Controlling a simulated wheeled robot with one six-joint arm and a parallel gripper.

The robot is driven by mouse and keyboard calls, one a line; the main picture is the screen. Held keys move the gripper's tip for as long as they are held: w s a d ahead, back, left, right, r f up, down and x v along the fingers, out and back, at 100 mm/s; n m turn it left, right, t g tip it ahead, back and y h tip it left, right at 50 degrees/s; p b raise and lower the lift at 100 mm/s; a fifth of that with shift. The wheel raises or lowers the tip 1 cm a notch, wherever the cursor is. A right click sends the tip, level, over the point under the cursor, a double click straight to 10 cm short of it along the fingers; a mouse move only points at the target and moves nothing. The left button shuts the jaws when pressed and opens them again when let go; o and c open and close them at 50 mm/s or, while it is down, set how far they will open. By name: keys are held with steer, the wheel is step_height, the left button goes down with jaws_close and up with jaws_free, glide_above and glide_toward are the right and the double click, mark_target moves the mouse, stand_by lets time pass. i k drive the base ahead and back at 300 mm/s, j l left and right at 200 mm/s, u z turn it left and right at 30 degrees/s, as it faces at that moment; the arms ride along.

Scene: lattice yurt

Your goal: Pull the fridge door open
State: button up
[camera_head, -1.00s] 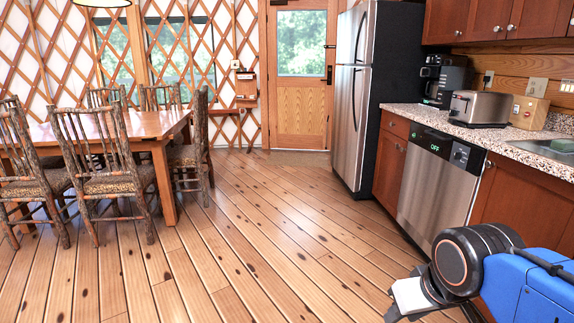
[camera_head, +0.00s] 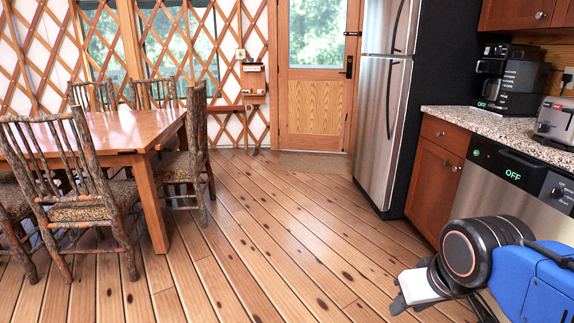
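The fridge (camera_head: 376,130) is tall with a stainless front and black sides, standing right of centre beyond the counter. Its doors look shut. The lower door has a long curved dark handle (camera_head: 391,98), and the upper door has a similar handle (camera_head: 397,25) above it. The fridge's top is cut off by the frame. My gripper (camera_head: 398,292) is low at the lower right, partly hidden by my arm's wrist, well short of the fridge and touching nothing I can see. Its finger gap is not clear.
A wooden table (camera_head: 130,130) with several chairs stands at left. A dishwasher (camera_head: 500,200), cabinet (camera_head: 432,182) and counter (camera_head: 470,120) line the right, with a coffee maker (camera_head: 515,80) and toaster (camera_head: 556,122).

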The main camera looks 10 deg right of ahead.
mark_target(385, 83)
steer(key=i, duration=1.65)
